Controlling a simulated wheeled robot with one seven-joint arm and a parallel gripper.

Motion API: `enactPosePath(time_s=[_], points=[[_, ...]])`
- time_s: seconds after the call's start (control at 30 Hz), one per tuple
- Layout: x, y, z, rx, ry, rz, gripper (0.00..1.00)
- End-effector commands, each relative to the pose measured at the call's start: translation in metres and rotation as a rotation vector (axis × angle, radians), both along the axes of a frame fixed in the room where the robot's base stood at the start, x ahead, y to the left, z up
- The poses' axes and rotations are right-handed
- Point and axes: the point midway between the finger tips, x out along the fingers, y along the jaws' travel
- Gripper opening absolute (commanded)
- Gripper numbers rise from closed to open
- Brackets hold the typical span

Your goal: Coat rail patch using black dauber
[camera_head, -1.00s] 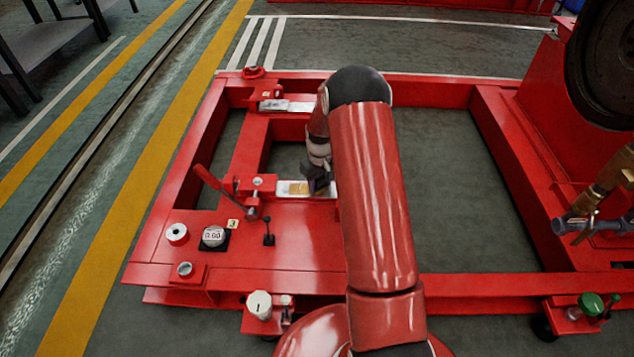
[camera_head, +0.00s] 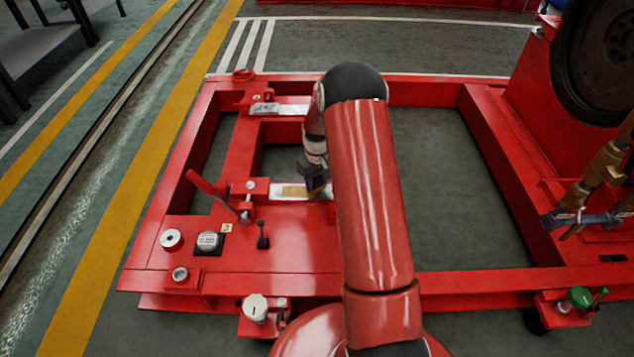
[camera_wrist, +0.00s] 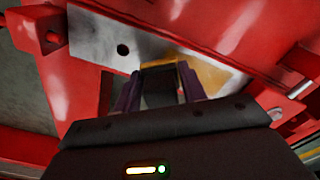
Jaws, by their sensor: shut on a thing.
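A bright metal rail plate (camera_head: 262,188) bears a yellow-tan patch (camera_head: 293,191), just left of my gripper. The plate (camera_wrist: 97,42) and patch (camera_wrist: 213,75) also show in the wrist view, the patch just beyond the fingers and to their right. My gripper (camera_head: 315,181) is low over the right end of the plate, partly behind my arm. In the wrist view my gripper (camera_wrist: 160,85) is shut on a dark block, the black dauber (camera_wrist: 158,98). Its far end meets the patch's left edge in the picture; I cannot tell whether it touches.
The red frame surrounds open floor bays. A second metal plate (camera_head: 280,109) lies farther back. A green-capped valve (camera_head: 580,297) is at front right.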

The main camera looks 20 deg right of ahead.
Motion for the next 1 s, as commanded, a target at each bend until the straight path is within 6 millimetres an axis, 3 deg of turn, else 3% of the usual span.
enactPosePath(time_s=[0.53,1.0], points=[[0.0,0.0,0.059,0.0,-0.001,0.0,0.23],[0.002,0.005,0.062,0.0,-0.001,0.001,0.23]])
